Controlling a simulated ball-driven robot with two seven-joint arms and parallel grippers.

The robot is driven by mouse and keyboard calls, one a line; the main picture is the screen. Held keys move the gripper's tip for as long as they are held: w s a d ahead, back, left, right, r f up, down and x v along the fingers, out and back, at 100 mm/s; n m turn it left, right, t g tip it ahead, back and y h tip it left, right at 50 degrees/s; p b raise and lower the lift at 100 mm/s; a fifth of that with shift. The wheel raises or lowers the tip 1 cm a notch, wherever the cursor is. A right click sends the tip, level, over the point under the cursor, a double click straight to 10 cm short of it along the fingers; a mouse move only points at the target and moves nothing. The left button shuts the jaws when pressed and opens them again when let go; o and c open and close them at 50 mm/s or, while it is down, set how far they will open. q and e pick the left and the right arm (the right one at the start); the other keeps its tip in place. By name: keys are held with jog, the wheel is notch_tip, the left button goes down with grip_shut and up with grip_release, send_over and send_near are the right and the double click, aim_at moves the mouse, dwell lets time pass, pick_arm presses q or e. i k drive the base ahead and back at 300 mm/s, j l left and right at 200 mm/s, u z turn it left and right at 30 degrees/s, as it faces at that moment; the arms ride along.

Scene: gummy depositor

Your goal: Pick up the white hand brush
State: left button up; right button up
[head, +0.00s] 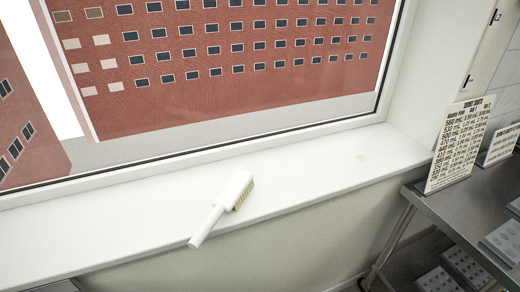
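The white hand brush (231,192) lies on the white window sill (310,178), near the middle of the head view. Its block with pale tan bristles points up and to the right, the bristles facing right. Its handle points down and to the left, and the handle's end reaches the sill's front edge and seems to stick out a little past it. Nothing touches the brush apart from the sill. Neither of my grippers shows in the head view.
The window pane rises behind the sill. A metal table (462,212) stands at the right, with a printed sign (459,143) and grey moulds on it; more moulds (466,266) lie on its lower shelf. The sill on both sides of the brush is clear.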

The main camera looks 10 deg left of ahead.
aim_at(235, 193)
jog(key=i+l+u, duration=0.15)
jog(key=u, duration=0.2)
jog(key=i+l+u, duration=0.35)
jog(key=k+j, duration=0.05)
jog(key=j, duration=0.05)
